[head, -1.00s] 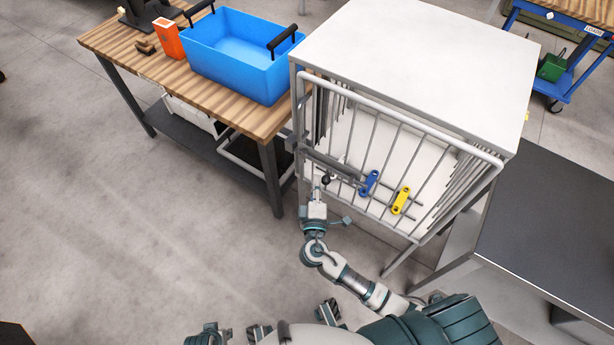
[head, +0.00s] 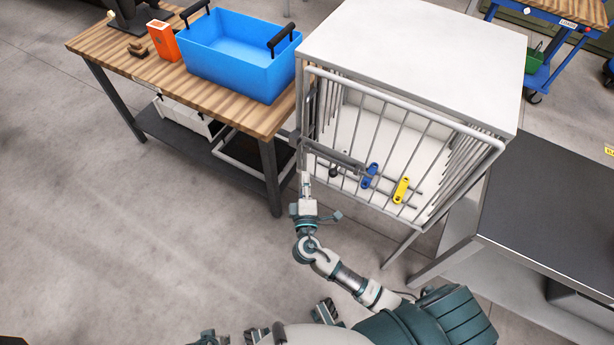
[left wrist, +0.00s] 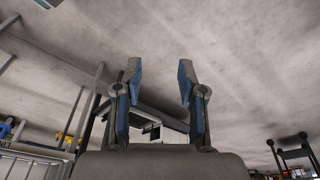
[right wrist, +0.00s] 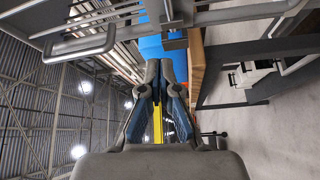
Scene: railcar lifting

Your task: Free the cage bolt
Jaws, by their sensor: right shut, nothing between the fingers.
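The cage (head: 410,45) is a white-topped box with a barred front door (head: 400,130). The grey cage bolt (head: 335,155) lies across the door's left part, with a dark knob (head: 333,171) just below it. My right gripper (head: 305,177) is close to the bolt's left end, left of the knob. In the right wrist view its fingers (right wrist: 158,75) are together and empty, below a grey U-shaped handle (right wrist: 85,45) and bars. I cannot tell whether it touches the bolt. My left gripper (left wrist: 160,78) is open and empty, away from the door.
A blue clip (head: 370,175) and a yellow clip (head: 401,190) sit on the door's rod. A wooden bench (head: 120,55) with a blue bin (head: 235,60) and orange box (head: 163,40) stands left. A dark table (head: 550,220) is at right. Floor in front is open.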

